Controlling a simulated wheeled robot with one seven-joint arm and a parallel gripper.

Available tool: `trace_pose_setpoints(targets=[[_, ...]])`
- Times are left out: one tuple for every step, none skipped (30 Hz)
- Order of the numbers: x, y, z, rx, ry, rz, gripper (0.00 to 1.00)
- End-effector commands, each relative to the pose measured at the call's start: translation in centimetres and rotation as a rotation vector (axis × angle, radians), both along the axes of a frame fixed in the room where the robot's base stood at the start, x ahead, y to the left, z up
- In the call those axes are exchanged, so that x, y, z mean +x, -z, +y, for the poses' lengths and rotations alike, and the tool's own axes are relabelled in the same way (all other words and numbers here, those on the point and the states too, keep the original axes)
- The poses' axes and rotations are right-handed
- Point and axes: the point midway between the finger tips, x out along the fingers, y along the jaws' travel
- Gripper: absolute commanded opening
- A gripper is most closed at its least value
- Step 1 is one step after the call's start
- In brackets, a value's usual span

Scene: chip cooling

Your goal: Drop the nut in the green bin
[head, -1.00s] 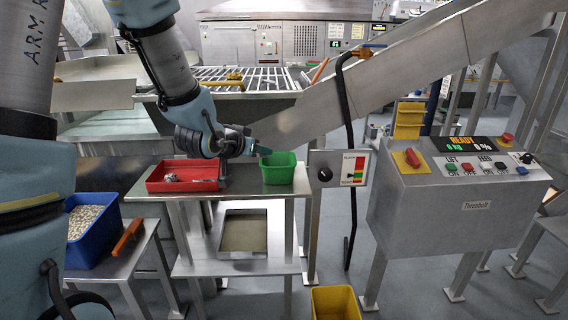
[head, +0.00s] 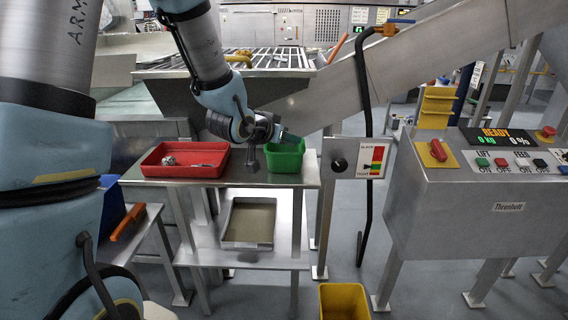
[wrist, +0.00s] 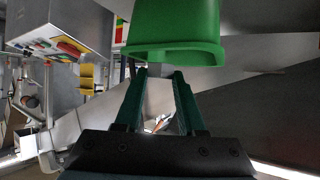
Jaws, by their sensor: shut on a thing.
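The green bin (head: 285,165) stands on the right end of the small metal table; its rim and wall fill the top of the wrist view (wrist: 175,45). My gripper (head: 292,138) is just above and behind the bin's rim in the head view. In the wrist view, its two dark green fingers (wrist: 160,76) point toward the bin's edge with a narrow gap between them. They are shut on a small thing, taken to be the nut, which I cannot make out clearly. Whether the fingertips are over the bin's opening is hard to tell.
A red tray (head: 153,172) with small silvery pieces (head: 169,160) stands left on the same table (head: 240,181). A tension panel (head: 357,158) and a grey control box (head: 480,200) stand to the right. A yellow bin (head: 343,292) is on the floor.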

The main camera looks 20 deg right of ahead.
Motion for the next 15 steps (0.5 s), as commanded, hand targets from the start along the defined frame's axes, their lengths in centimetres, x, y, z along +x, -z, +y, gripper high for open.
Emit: trace_pose_setpoints(targets=[[0.00,0.56,0.00,0.000,0.000,0.000,0.00],[0.00,0.64,0.00,0.000,0.000,0.000,0.00],[0.01,0.69,0.00,-0.001,0.000,-0.001,0.00],[0.01,0.69,0.00,-0.001,0.000,-0.001,0.00],[0.01,0.68,0.00,-0.001,0.000,-0.001,0.00],[0.02,0.64,0.01,-0.001,0.000,-0.001,0.00],[0.02,0.62,0.01,-0.001,-0.001,-0.001,0.00],[0.02,0.60,0.01,-0.001,0.000,-0.001,0.00],[0.02,0.60,0.01,-0.001,-0.001,-0.001,0.00],[0.02,0.60,0.01,-0.001,-0.001,-0.001,0.00],[0.02,0.60,0.01,-0.001,-0.001,0.000,0.41],[0.02,0.60,0.01,-0.001,-0.001,0.000,0.46],[0.02,0.60,0.01,-0.001,-0.001,0.000,0.49],[0.02,0.60,0.01,-0.001,-0.001,0.000,0.52],[0.01,0.59,0.01,-0.001,-0.001,0.000,0.57]])
